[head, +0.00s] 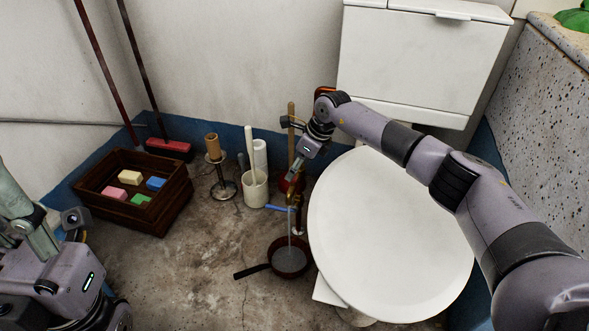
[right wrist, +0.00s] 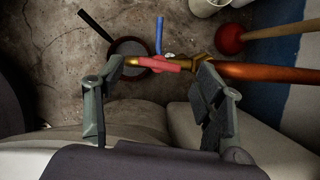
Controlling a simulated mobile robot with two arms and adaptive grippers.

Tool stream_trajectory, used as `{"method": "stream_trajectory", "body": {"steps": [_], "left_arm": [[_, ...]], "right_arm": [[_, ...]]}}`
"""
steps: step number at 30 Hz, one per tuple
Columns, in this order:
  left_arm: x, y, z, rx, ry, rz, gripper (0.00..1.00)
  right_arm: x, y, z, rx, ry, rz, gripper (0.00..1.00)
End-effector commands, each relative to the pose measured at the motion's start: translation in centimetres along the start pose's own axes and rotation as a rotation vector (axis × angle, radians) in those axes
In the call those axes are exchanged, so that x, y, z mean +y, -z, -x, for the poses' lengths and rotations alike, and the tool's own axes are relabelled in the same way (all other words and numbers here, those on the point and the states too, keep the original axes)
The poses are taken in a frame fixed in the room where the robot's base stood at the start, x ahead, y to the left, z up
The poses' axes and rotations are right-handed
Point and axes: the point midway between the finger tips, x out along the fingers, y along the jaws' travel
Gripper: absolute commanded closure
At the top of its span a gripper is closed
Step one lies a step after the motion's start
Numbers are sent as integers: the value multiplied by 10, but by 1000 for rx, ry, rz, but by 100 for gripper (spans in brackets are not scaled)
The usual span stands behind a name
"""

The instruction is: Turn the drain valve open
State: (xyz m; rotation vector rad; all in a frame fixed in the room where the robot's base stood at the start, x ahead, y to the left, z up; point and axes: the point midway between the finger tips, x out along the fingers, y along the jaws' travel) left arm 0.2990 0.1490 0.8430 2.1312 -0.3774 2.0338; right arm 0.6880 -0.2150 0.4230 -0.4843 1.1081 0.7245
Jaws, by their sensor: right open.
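The brass valve (right wrist: 200,62) sits on a copper pipe (right wrist: 262,72) in the right wrist view. A blue lever (right wrist: 159,36) sticks out crosswise from the pipe, and a pink-red piece (right wrist: 153,64) lies along it. In the head view the blue lever (head: 279,208) points left, low beside the toilet. My right gripper (right wrist: 160,72) is open, its fingers spread on either side of the pink-red piece and holding nothing. In the head view it hangs just above the valve and partly hides it. My left gripper (head: 25,215) is at the lower left; its fingertips are unclear.
A dark pan (head: 290,258) stands on the floor below the valve, with a pale stream above it. The toilet lid (head: 385,235) is close on the right. Floor in front is clear.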

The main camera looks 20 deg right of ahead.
Motion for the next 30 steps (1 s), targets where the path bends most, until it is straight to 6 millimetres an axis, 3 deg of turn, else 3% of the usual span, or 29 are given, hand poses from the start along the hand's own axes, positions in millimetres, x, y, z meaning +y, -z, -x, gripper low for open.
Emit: {"method": "stream_trajectory", "body": {"steps": [6, 12, 18, 30], "left_arm": [[0, 0, 0, 0, -2, 1, 60], [0, 0, 0, 0, -2, 1, 60], [0, 0, 0, 0, -2, 1, 60], [1, 0, 0, 0, -3, 1, 60]], "right_arm": [[-1, 0, 50, -2, 4, 1, 37], [0, -1, 82, -2, 2, 1, 37], [0, 0, 94, 0, 1, 1, 37], [0, -1, 94, 0, 1, 1, 37]]}}
